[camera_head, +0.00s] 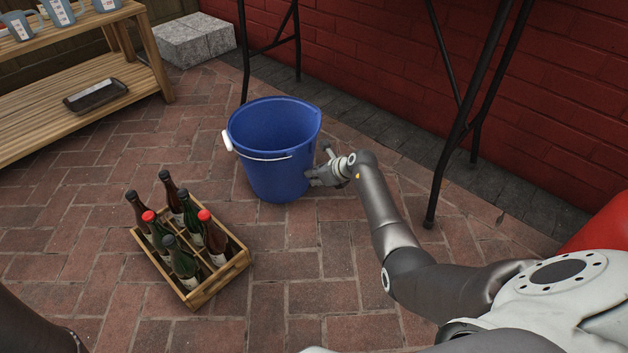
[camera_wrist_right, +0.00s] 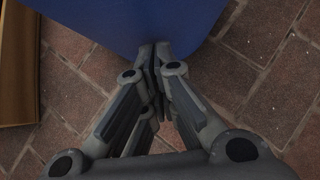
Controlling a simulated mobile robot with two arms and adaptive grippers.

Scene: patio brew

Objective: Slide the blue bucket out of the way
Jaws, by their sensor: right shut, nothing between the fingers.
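The blue bucket (camera_head: 275,160) stands upright on the brick paving in the head view, with its wire handle hanging down the front and a white grip at the left. My right gripper (camera_head: 312,178) is at the bucket's right side, low on its wall. In the right wrist view the bucket (camera_wrist_right: 125,20) fills the top, and the shut, empty fingertips (camera_wrist_right: 155,52) are at its wall. I cannot tell whether they press on it. My left gripper is not in view.
A wooden crate (camera_head: 222,279) with several bottles stands front left of the bucket. A wooden shelf (camera_head: 130,75) is at the left and a grey block (camera_head: 196,40) behind. Black table legs (camera_head: 455,135) stand behind and to the right. Open paving (camera_head: 190,110) lies left of the bucket.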

